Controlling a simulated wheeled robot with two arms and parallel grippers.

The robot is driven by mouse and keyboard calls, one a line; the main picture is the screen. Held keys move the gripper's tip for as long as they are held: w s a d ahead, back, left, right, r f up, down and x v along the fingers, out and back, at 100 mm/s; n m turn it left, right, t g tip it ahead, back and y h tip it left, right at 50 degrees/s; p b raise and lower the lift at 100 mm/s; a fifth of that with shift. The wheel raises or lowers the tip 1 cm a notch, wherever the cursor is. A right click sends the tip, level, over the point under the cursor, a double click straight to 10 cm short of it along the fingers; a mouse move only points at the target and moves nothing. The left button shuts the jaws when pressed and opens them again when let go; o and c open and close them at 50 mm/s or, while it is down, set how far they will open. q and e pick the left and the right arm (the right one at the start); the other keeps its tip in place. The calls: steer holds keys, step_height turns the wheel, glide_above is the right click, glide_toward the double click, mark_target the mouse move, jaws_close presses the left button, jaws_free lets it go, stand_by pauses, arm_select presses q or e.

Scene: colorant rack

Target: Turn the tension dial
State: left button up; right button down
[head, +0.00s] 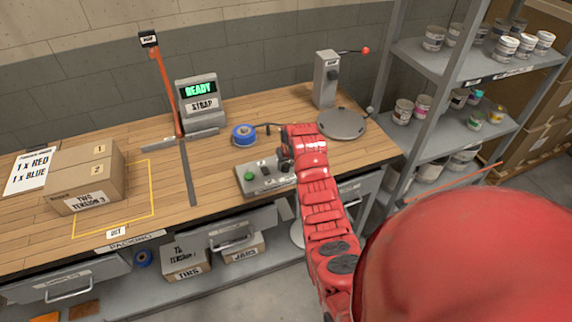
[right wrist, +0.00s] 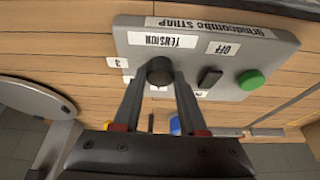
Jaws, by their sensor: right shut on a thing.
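The grey strapping control box (head: 246,188) sits near the front edge of the bench, and its panel (right wrist: 285,50) fills the upper right wrist view. The black round tension dial (right wrist: 160,69) is on it beside the "TENSION" label (right wrist: 164,40). My right gripper (right wrist: 161,80) is shut on the dial, one finger on each side. In the head view my right gripper (head: 287,158) is over the box's right end and hides the dial. A "3" label (right wrist: 117,62) shows beside the dial; other marks are partly hidden by the fingers. My left gripper is out of view.
The panel also has a black switch (right wrist: 209,77) and a green button (right wrist: 251,80). A carton (head: 88,178) labelled "TENSION 3" is at the left. A screen (head: 199,90) reads "READY". Blue tape (head: 244,134) and a round plate (head: 342,124) are behind the box.

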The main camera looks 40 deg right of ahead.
steer(key=shift+a+f+m+h+b, duration=0.1)
steer(key=shift+f+m+h+b, duration=0.2)
steer(key=shift+m+b, duration=0.6)
steer(key=m+b, duration=0.2)
steer(key=b, duration=0.1)
steer(key=m+g+h+b, duration=0.1)
steer(key=m+b, duration=0.2)
steer(key=b, duration=0.1)
steer(key=shift+w+a+g+h, duration=0.1)
steer(key=shift+g+h, duration=0.2)
steer(key=shift+r+m+g+b, duration=0.15)
steer(key=shift+m+g+b, duration=0.15)
steer(key=shift+m+b, duration=0.8)
steer(key=shift+c, duration=2.3)
jaws_free()
steer(key=shift+r, duration=0.1)
